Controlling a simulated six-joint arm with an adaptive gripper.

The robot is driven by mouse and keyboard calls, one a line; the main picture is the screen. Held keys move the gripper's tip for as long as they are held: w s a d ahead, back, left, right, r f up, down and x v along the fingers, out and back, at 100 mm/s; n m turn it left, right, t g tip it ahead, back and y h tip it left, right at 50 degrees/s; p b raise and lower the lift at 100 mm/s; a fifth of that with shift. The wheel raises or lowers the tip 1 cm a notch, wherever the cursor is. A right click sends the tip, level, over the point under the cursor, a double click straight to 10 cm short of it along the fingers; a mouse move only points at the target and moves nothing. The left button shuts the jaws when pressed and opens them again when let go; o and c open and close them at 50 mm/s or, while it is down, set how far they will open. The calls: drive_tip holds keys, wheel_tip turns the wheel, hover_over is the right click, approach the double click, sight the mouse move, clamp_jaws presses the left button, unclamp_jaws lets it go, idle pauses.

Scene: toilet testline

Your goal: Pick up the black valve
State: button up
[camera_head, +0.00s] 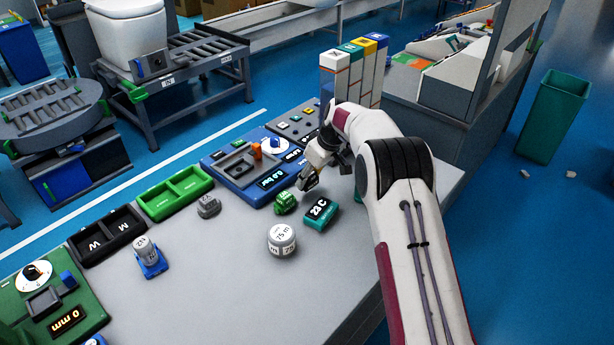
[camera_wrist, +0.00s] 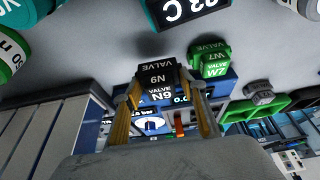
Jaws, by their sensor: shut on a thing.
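The black valve (camera_wrist: 158,78), marked N9, sits between the two fingers of my gripper (camera_wrist: 163,92) in the wrist view. The fingers are shut on its sides, and its lettered faces show. In the head view my gripper (camera_head: 307,182) is at the right part of the grey table, just behind the green valve and the teal block. There the black valve is hard to make out at the fingertips. I cannot tell how far it is above the table.
A green valve (camera_head: 286,202), marked W7, and a teal block (camera_head: 320,212) stand close to my gripper. A white cylinder (camera_head: 281,240) and a grey valve (camera_head: 208,205) are on the table. A blue device (camera_head: 228,181), green tray (camera_head: 157,203) and black tray (camera_head: 104,234) line the far edge.

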drive_tip(key=s+d, duration=1.2)
idle(0.5)
